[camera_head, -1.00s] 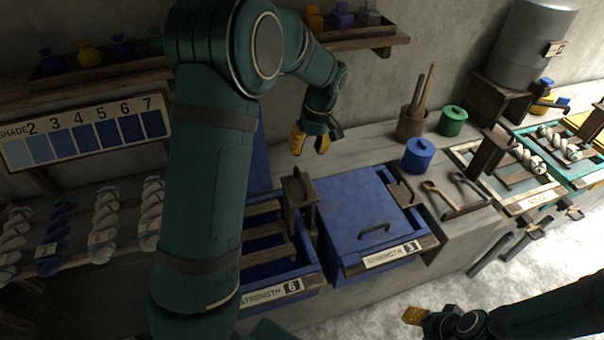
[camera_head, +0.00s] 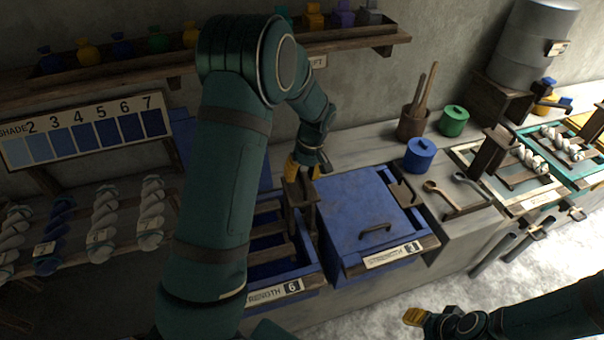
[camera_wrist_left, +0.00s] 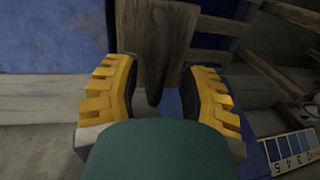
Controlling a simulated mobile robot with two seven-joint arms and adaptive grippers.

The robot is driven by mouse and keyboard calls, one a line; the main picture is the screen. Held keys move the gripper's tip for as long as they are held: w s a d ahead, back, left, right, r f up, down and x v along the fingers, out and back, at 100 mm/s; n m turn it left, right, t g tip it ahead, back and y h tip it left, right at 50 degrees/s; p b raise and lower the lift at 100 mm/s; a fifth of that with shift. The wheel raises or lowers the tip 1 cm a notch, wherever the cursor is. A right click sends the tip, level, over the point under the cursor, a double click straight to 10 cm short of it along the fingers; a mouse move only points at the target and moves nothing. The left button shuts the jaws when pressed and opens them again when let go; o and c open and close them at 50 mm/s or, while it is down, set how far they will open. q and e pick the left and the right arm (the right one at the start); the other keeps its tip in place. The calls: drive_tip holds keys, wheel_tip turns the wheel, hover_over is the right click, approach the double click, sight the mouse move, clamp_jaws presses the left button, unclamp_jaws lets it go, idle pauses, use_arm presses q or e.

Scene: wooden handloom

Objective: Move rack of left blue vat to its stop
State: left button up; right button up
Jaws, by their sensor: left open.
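The left blue vat (camera_head: 309,279) is open and carries a label with the number 6. Its wooden rack (camera_head: 275,256) shows as slats across it, partly hidden behind my left arm. An upright wooden post (camera_head: 303,192) stands at the rack's right side. My left gripper (camera_head: 303,170) is open at the top of this post. In the left wrist view, the yellow fingers (camera_wrist_left: 158,92) stand apart on either side of a wooden piece (camera_wrist_left: 183,38); contact cannot be told. My right gripper (camera_head: 415,317) is low at the right, away from the vats, its opening unclear.
A lidded blue vat (camera_head: 350,205) labelled 3 stands just right of the open one. A blue pot (camera_head: 420,155), a green pot (camera_head: 453,121) and a brown pot (camera_head: 412,124) stand behind on the counter. A shelf with bottles (camera_head: 160,62) runs along the wall above.

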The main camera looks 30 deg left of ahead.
use_arm(q)
clamp_jaws()
drive_tip(key=c, duration=0.5)
unclamp_jaws()
wheel_tip(320, 180, down, 13)
drive_tip(key=b, duration=0.7)
drive_tip(key=shift+f, duration=0.15)
drive_tip(key=o, duration=0.7)
drive_tip(key=shift+r, duration=0.45)
drive_tip(key=r, duration=0.4)
drive_tip(key=w+d+r, duration=0.1)
drive_tip(key=r, duration=0.7)
drive_tip(key=shift+w+d, duration=0.25)
drive_tip(key=shift+w, duration=0.1)
